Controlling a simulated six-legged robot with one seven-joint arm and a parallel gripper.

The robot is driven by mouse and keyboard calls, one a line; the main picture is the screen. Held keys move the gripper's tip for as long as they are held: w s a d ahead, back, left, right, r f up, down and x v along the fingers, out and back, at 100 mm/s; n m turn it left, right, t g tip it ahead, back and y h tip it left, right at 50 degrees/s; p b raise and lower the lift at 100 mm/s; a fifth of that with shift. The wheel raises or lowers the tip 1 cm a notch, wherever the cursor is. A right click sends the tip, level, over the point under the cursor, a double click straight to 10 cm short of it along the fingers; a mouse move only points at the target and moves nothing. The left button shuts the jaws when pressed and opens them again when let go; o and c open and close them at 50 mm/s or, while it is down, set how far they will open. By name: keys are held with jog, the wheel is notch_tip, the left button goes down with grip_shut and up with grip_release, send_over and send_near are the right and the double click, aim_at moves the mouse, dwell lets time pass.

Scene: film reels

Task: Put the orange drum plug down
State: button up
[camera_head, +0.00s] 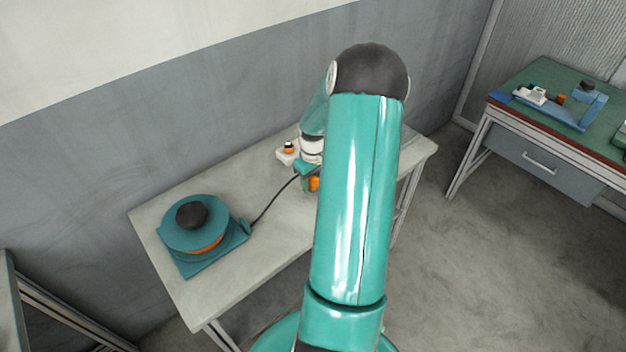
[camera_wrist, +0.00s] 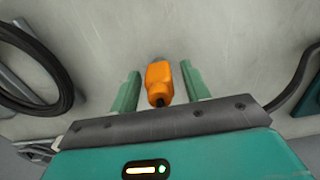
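The orange plug (camera_wrist: 159,80) sits between the two fingers of my gripper (camera_wrist: 160,86) in the wrist view. A narrow gap shows on each side of it, so the fingers stand open around it. Its dark end points toward the gripper body. The pale tabletop is behind it; whether it rests on the top is hard to tell. In the head view the plug (camera_head: 314,184) shows as a small orange patch below my gripper (camera_head: 307,172), partly hidden by my arm. The teal cable drum (camera_head: 180,238) stands on the table's left part, with a black cable running toward my gripper.
A white block (camera_head: 284,157) with an orange and black piece is on the pale table (camera_head: 268,255) near the wall. A black coil (camera_wrist: 65,75) lies at the left in the wrist view. A green-topped bench (camera_head: 548,75) stands at the right, apart from the table.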

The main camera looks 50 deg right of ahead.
aim_at(313, 177)
notch_tip(313, 177, up, 12)
jog(key=w+a+r+h, duration=0.1)
jog(key=w+a+r, duration=0.3)
jog(key=a+r, duration=0.5)
jog(key=s+a+r+n+t, duration=0.15)
jog(key=a+r, duration=0.25)
jog(key=a, duration=0.7)
jog(key=s+a+r+n+t, duration=0.1)
jog(key=s+a+r+t, duration=0.3)
jog(key=a, duration=0.8)
jog(key=s+a+r+y, duration=0.1)
jog(key=s+a+r, duration=0.1)
jog(key=s+a, duration=0.4)
jog(key=a, duration=0.3)
jog(key=shift+a, duration=0.2)
jog(key=shift+s, duration=0.1)
